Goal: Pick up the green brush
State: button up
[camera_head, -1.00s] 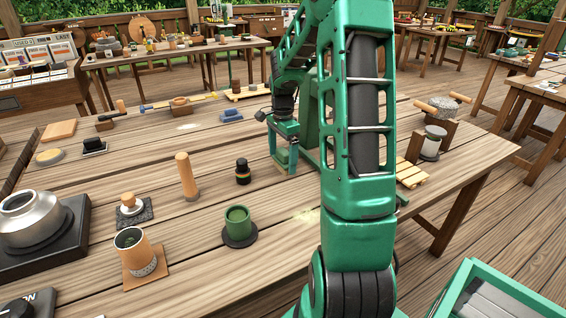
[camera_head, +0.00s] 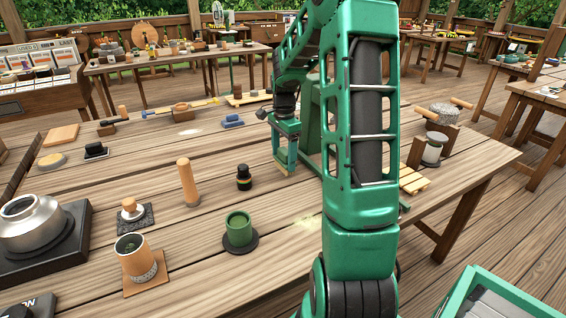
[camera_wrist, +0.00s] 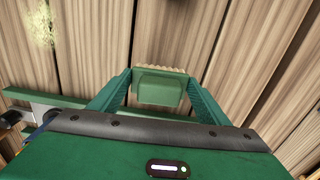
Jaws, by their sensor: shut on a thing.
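The green brush (camera_wrist: 160,88) is between my fingers in the wrist view, a green block with a tan bristle edge along its far side. My gripper (camera_wrist: 157,90) is shut on it, one finger against each end. In the head view my gripper (camera_head: 285,163) is over the middle of the wooden table, and the brush is too small there to make out clearly. The gap between brush and tabletop is hard to judge.
Left of my gripper stand a black jar (camera_head: 244,178), a wooden stick (camera_head: 188,182) and a green cup (camera_head: 238,229). A blue block (camera_head: 232,121) lies behind. A slatted wooden piece (camera_head: 413,180) is to the right, partly behind my arm. Bare wood lies around my gripper.

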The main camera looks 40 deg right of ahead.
aim_at(283, 151)
notch_tip(283, 151, up, 26)
jog(key=shift+f, duration=0.15)
dwell(0.3)
jog(key=o, duration=0.6)
jog(key=shift+c, duration=0.2)
jog(key=c, duration=0.7)
